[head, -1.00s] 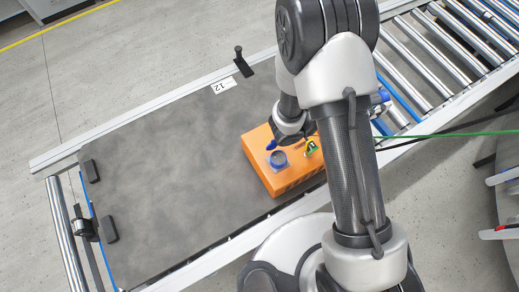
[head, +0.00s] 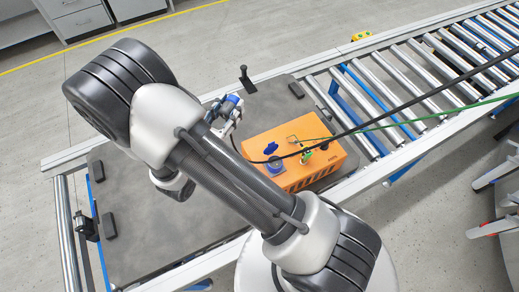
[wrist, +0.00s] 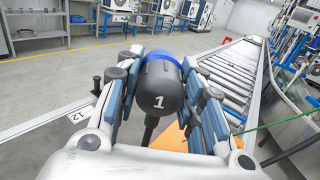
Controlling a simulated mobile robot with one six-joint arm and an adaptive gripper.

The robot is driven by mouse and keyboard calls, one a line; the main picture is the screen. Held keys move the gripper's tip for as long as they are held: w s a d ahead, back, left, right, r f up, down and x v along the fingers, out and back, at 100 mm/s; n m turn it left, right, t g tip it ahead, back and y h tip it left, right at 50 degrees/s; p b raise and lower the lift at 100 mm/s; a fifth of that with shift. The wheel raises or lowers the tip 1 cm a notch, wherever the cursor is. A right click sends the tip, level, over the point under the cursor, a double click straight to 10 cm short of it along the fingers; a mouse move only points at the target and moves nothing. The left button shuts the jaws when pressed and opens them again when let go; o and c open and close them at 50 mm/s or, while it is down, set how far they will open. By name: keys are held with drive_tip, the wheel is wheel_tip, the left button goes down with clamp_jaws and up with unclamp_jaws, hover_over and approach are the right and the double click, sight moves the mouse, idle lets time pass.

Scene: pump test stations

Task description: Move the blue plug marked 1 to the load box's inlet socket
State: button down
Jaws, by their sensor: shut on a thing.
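My gripper (head: 226,112) is shut on the blue plug marked 1, which shows blue in the head view (head: 234,100). In the wrist view the plug (wrist: 160,88) has a black body with a white 1 and a blue ring, between the fingers of my gripper (wrist: 162,95). The orange load box (head: 328,160) stands on the dark plate, right of my gripper and apart from it. On its top is a round blue socket (head: 275,166) with a blue lid or flap (head: 270,148) beside it. My arm hides part of the near-left side.
A green plug (head: 305,156) sits on the box top with a green cable (head: 440,119). A black cable (head: 400,108) crosses above the box. A black post (head: 246,80) stands at the plate's far edge. Rollers (head: 400,85) lie right; the dark plate (head: 135,225) is clear at left.

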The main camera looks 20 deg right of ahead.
drive_tip(key=shift+a, duration=0.1)
drive_tip(key=shift+s+d, duration=0.1)
drive_tip(key=shift+d, duration=0.2)
drive_tip(key=s+d+f+m+g+h, duration=0.1)
drive_tip(key=s+d+f+m+g, duration=0.35)
drive_tip(key=s+d+g, duration=0.35)
drive_tip(key=s+f+m+g+y+p, duration=0.2)
drive_tip(key=s+f+m+g+y, duration=0.55)
drive_tip(key=s+m+y, duration=0.4)
drive_tip(key=w+d+f+m+t+y, duration=0.1)
drive_tip(key=w+d+m+t+y, duration=0.1)
drive_tip(key=w+m, duration=0.7)
drive_tip(key=shift+w+d+t+y+p, duration=0.15)
drive_tip(key=shift+w+t+y+p, duration=0.2)
drive_tip(key=shift+t+y, duration=0.7)
